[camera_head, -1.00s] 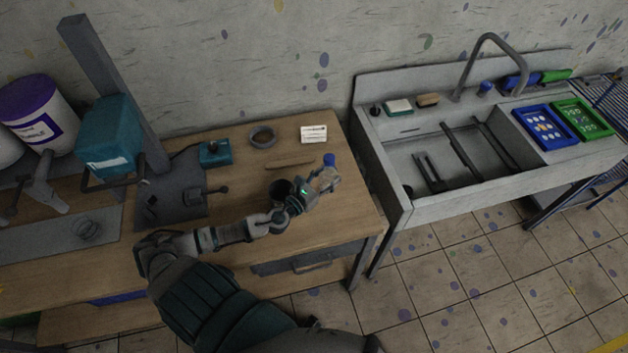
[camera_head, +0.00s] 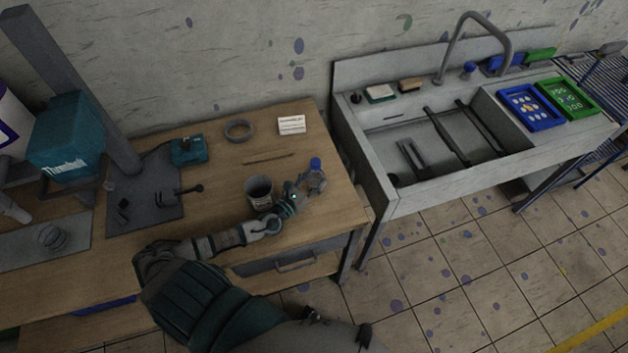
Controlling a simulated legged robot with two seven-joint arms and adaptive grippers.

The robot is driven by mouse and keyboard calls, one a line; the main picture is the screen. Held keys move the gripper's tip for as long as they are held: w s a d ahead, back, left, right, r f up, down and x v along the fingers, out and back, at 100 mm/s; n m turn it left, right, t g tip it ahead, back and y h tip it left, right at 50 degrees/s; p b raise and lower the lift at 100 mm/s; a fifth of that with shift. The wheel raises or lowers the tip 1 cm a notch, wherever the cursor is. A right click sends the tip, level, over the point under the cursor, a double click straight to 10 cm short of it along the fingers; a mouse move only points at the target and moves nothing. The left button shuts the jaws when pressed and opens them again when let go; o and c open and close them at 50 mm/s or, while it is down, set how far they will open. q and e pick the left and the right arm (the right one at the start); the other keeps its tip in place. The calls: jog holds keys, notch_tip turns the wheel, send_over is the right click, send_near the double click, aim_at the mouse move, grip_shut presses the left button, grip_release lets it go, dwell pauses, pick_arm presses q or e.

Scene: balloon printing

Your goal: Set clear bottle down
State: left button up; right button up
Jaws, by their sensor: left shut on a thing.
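The clear bottle (camera_head: 315,178) with a blue cap stands roughly upright at the right end of the wooden workbench (camera_head: 325,225). My left gripper (camera_head: 304,191) is shut on the bottle from its left side. The gripper hides part of the bottle, and I cannot tell whether its base touches the bench top. My right gripper is not in view.
A ring (camera_head: 239,131), a thin stick (camera_head: 268,159), a white card (camera_head: 291,125) and a teal box (camera_head: 188,151) lie behind. A metal sink (camera_head: 410,190) adjoins on the right.

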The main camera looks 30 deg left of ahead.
aim_at(310, 184)
pick_arm(q)
jog(key=shift+s+d, duration=0.1)
jog(key=shift+s, duration=0.05)
jog(key=o, duration=1.1)
jog(key=shift+o, duration=1.3)
jog(key=shift+f, duration=0.1)
jog(key=shift+a, duration=0.2)
jog(key=shift+s, duration=0.15)
jog(key=s, duration=0.2)
jog(key=s+b, duration=0.1)
jog(key=s, duration=0.1)
jog(key=s+a, duration=0.1)
jog(key=s, duration=0.2)
